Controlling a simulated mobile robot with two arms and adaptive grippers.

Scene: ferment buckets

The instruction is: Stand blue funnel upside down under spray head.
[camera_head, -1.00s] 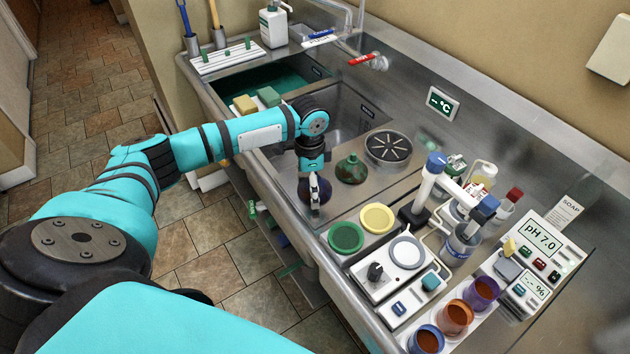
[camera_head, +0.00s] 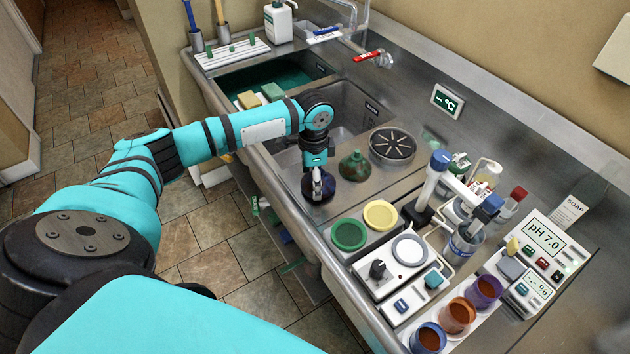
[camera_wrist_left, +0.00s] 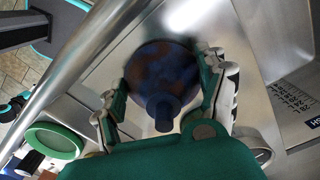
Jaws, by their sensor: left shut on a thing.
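The blue funnel (camera_head: 318,193) is under my left gripper (camera_head: 317,178), over the steel ledge in front of the sink basin. In the left wrist view the funnel (camera_wrist_left: 163,75) has its narrow spout towards the camera and its wide mouth away, so it is upside down. My left gripper (camera_wrist_left: 165,88) has a finger on each side of it and is shut on it. Whether its rim touches the steel is hard to tell. A round dark disc with radial slots (camera_head: 392,146) lies to the right; I cannot tell whether it is the spray head. My right gripper is out of view.
A dark green funnel (camera_head: 354,167) stands upside down between my gripper and the slotted disc. Yellow (camera_head: 380,216) and green (camera_head: 348,236) round lids lie nearer. A stirrer plate (camera_head: 409,250) and several cups crowd the right. A tap (camera_head: 372,58) is at the back.

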